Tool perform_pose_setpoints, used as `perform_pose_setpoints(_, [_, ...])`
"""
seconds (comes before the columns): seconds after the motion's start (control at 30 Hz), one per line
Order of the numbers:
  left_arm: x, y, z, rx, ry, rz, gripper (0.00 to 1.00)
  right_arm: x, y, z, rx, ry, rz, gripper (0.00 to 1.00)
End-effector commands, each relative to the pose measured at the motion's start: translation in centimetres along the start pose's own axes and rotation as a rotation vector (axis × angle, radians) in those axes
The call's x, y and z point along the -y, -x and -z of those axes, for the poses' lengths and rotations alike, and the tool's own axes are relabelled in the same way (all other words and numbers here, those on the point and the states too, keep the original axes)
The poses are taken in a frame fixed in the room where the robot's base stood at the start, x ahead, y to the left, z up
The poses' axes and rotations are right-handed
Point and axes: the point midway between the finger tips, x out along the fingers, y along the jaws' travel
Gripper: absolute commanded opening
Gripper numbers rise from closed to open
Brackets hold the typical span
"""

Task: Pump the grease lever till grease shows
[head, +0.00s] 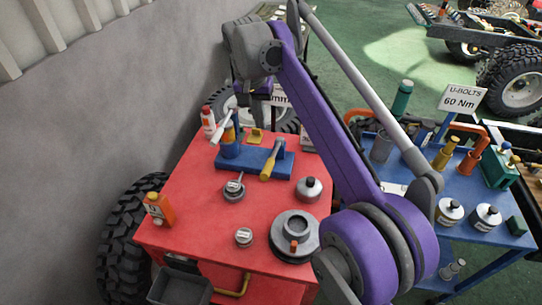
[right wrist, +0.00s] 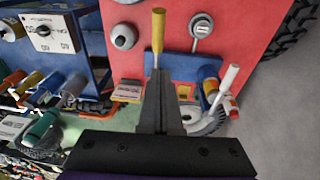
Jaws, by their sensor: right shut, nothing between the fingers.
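A lever with a yellow handle (head: 271,161) rests tilted on a blue base (head: 252,160) on the red bench top. It also shows in the right wrist view (right wrist: 158,32). A blue cylinder (head: 229,148) with a white-handled lever (head: 223,129) stands at the base's left end; the white handle shows in the right wrist view (right wrist: 228,79). I cannot tell which is the grease lever, and no grease is clearly visible. My right gripper (head: 243,98) is shut and empty, behind and above the base. Its closed fingers (right wrist: 160,78) point toward the yellow-handled lever without visibly holding it. My left gripper is not in view.
On the red bench (head: 188,205) stand an orange bottle (head: 159,209), a white-and-red bottle (head: 208,122), round gauges, a grey weight (head: 308,189) and a grey hub (head: 284,238). A blue cart (head: 468,188) with tools stands right. A wall runs along the left.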

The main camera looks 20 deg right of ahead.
Motion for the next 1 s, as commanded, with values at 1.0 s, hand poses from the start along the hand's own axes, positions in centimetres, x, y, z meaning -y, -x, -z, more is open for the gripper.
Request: perform_pose_setpoints(1.0, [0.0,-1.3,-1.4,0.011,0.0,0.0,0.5,-0.4,-12.2,-1.2,0.0,0.002,0.0,0.0])
